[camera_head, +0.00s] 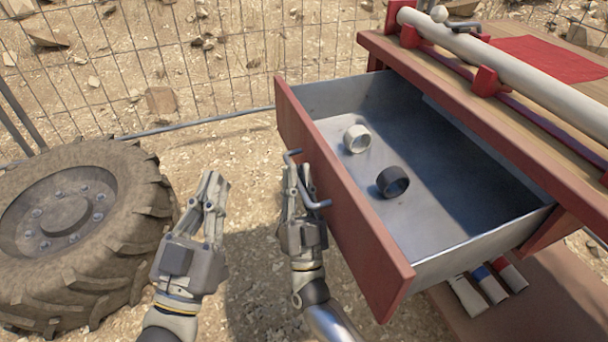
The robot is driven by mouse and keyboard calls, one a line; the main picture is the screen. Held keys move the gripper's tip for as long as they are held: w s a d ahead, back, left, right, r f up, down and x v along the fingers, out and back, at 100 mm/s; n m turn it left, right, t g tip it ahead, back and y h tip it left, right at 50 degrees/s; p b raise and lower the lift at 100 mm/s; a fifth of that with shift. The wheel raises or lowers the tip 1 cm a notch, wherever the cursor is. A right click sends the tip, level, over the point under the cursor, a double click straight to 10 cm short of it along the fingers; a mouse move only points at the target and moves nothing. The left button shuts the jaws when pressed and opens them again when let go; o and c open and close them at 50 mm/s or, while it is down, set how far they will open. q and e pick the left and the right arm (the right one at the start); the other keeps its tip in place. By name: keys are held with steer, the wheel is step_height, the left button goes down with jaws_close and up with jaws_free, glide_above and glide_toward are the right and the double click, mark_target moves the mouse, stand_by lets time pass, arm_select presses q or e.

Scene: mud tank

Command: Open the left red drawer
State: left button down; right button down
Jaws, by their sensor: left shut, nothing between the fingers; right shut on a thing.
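The red drawer (350,205) stands pulled well out from the workbench, its metal inside showing. A bar handle (317,203) is fixed on its red front. My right gripper (297,180) is at the handle, its fingers shut on it. My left gripper (215,185) is shut and empty, to the left of the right gripper and apart from the drawer, over the ground. Inside the drawer lie a light ring (356,139) and a dark ring (393,182).
A large muddy tyre (75,225) lies at the left. A wire fence (230,60) runs behind. The workbench top (520,90) carries a long pipe (500,70) and a red cloth (550,57). Several tubes (488,285) lie on a board under the drawer.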

steer(key=shift+f, duration=0.1)
steer(key=c, duration=1.8)
jaws_free()
steer(key=v, duration=1.2)
